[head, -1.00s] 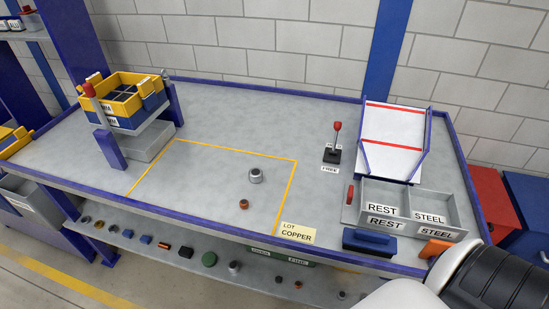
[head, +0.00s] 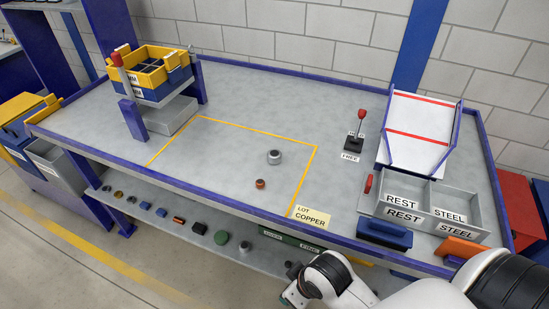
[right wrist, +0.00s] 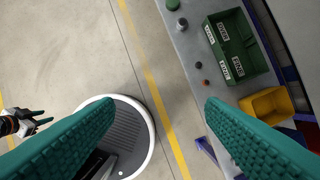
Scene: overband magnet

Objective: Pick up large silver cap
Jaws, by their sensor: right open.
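The large silver cap (head: 274,157) stands on the grey bench inside the yellow outline in the head view. A smaller copper-coloured cap (head: 260,184) lies just in front of it. My right arm comes in at the bottom right of the head view, below the bench's front edge and well away from the silver cap. My right gripper (right wrist: 160,101) shows two green ribbed fingers wide apart with nothing between them, over the floor. What looks like my left gripper (right wrist: 36,118) is small at the left of the right wrist view; its jaw state is unclear.
The divided REST and STEEL tray (head: 457,199) and a red-handled lever (head: 357,136) stand on the right of the bench. A yellow and blue bin (head: 150,75) is at the left. A lower shelf (head: 180,214) holds several small parts.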

